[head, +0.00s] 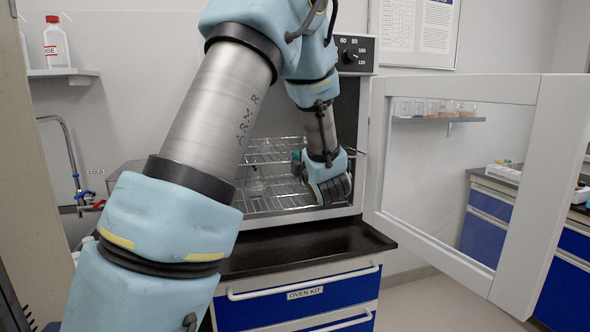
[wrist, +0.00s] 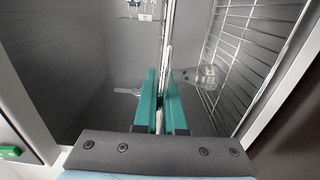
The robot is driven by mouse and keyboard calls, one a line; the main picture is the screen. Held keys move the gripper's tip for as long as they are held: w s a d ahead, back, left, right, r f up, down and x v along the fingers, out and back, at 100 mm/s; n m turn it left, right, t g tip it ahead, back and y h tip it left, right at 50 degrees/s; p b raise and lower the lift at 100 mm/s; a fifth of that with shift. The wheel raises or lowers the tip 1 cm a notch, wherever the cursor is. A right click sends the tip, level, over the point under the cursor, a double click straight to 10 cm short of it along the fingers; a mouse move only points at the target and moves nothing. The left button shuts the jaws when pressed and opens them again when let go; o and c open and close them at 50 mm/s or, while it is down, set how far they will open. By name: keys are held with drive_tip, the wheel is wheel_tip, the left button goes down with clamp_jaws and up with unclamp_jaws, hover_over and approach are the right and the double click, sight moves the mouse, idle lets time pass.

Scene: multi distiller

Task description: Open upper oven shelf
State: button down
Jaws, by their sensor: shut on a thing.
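The upper oven shelf (head: 272,150) is a wire rack inside the open oven. In the wrist view it shows nearly edge-on as a thin metal bar (wrist: 168,45). My gripper (head: 297,157) reaches into the oven from the right front. Its green fingers (wrist: 160,108) are closed around the front edge of this shelf. The oven door (head: 545,170), white-framed with a window, stands wide open to the right. My arm hides part of the shelf's left side and the oven's left wall.
The lower wire shelf (head: 285,203) lies beneath, with a glass flask (head: 256,184) on it; the flask also shows in the wrist view (wrist: 208,76). A black counter (head: 300,248) and blue drawers (head: 262,312) are below the oven. The control panel (head: 356,55) is above.

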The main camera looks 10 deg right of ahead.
drive_tip(key=s+d+b, duration=0.1)
drive_tip(key=s+b, duration=0.2)
drive_tip(key=s, duration=0.4)
drive_tip(key=shift+s, duration=0.15)
drive_tip(key=c, duration=1)
unclamp_jaws()
drive_tip(key=s+d+b, duration=0.1)
drive_tip(key=s+b, duration=0.2)
drive_tip(key=s, duration=0.7)
drive_tip(key=shift+s+d, duration=0.25)
drive_tip(key=shift+s, duration=0.05)
